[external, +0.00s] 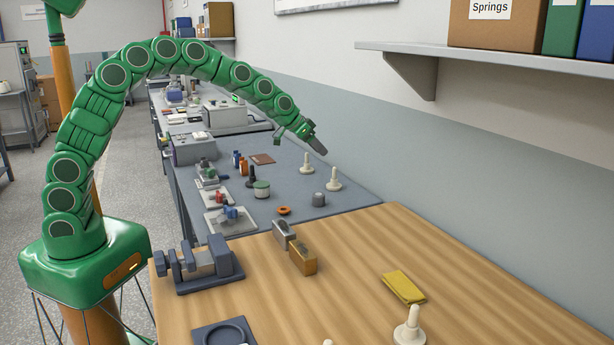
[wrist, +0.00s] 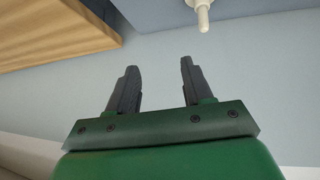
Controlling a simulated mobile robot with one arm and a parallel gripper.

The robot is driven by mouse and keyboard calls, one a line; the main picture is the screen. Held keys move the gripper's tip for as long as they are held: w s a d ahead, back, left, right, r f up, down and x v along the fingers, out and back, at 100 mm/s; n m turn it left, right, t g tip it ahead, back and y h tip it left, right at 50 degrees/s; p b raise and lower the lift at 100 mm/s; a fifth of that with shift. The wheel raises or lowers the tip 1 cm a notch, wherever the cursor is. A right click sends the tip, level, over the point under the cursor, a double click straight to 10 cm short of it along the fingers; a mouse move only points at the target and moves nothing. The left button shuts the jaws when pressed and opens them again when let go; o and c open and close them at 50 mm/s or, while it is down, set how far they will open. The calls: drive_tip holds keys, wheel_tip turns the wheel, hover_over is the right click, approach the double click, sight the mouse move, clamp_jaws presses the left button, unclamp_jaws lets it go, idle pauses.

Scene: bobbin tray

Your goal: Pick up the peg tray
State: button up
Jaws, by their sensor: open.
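No tray with pegs on it is plainly visible. White pegs on round bases stand on the grey bench, one (external: 307,164) below my gripper and another (external: 333,181) to its right. A larger white peg (external: 409,328) stands on the wooden table at the front. A dark flat tray (external: 203,333) with a ring on it is cut off at the bottom edge; I cannot tell if it is the peg tray. My gripper (external: 316,137) is open and empty, raised above the grey bench. In the wrist view its fingers (wrist: 157,70) are apart, and a white peg (wrist: 202,16) shows beyond them.
A grey canister (external: 319,199) and small parts stand on the grey bench. A wall shelf (external: 440,56) juts out at right. The table's middle is clear.

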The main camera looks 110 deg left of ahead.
drive_tip(key=s+a+f+n+y, duration=0.1)
drive_tip(key=s+a+f, duration=0.25)
drive_tip(key=a, duration=0.25)
drive_tip(key=s+a+f+n+y, duration=0.1)
drive_tip(key=s+a+f, duration=0.1)
drive_tip(key=s+a, duration=0.3)
drive_tip(key=g+y, duration=0.1)
drive_tip(key=g, duration=0.1)
hover_over(306, 163)
drive_tip(key=s+d, duration=0.3)
drive_tip(key=shift+n, duration=0.4)
drive_tip(key=f, duration=0.4)
drive_tip(key=shift+a, duration=0.25)
drive_tip(key=shift+x, duration=1.7)
drive_tip(key=shift+w+a+f, duration=0.3)
drive_tip(key=shift+w+a, duration=0.35)
drive_tip(key=shift+w, duration=0.05)
drive_tip(key=shift+x, duration=1.2)
drive_tip(key=shift+c, duration=0.3)
clamp_jaws()
